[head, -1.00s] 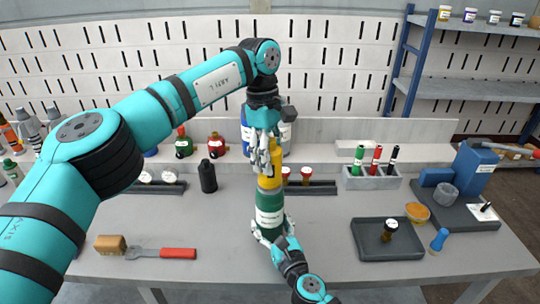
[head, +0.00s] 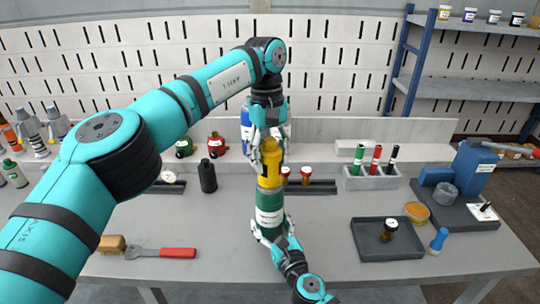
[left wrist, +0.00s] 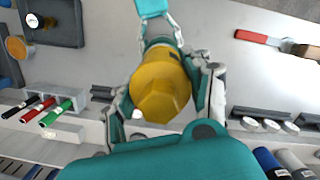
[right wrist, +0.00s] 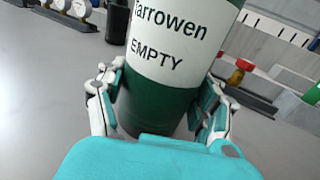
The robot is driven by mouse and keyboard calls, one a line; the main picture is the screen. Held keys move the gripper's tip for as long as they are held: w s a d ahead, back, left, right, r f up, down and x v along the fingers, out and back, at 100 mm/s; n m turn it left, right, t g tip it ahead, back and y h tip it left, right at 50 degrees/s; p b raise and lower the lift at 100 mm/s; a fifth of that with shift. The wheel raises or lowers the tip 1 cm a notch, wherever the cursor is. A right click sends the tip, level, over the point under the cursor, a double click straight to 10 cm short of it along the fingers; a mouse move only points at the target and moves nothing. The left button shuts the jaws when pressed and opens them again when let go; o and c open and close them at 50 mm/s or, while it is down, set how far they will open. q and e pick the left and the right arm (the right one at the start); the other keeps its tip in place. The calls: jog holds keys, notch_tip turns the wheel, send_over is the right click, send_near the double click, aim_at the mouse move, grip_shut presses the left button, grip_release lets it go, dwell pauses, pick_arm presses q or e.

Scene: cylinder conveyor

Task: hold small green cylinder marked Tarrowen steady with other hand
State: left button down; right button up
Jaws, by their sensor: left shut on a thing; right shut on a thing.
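The small green cylinder (head: 269,207) stands upright on the table in the middle of the head view. In the right wrist view its white label reads "Tarrowen EMPTY" (right wrist: 165,45). My right gripper (head: 270,232) is shut on its lower body, one finger on each side. My left gripper (head: 268,148) comes down from above and is shut on this yellow part. The contact of the left fingertips is partly hidden.
A wrench with a red handle (head: 178,253) lies at front left. A black bottle (head: 207,176) stands behind left. A grey holder (head: 372,180) with several coloured markers stands behind right.

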pick_arm(q)
jog(key=m, duration=0.6)
jog(key=shift+y, duration=0.4)
jog(key=c, duration=0.6)
grip_release()
jog(key=shift+r, duration=1.15)
jog(key=n, duration=0.4)
jog(key=shift+n+h, duration=0.4)
jog(key=shift+n, duration=0.6)
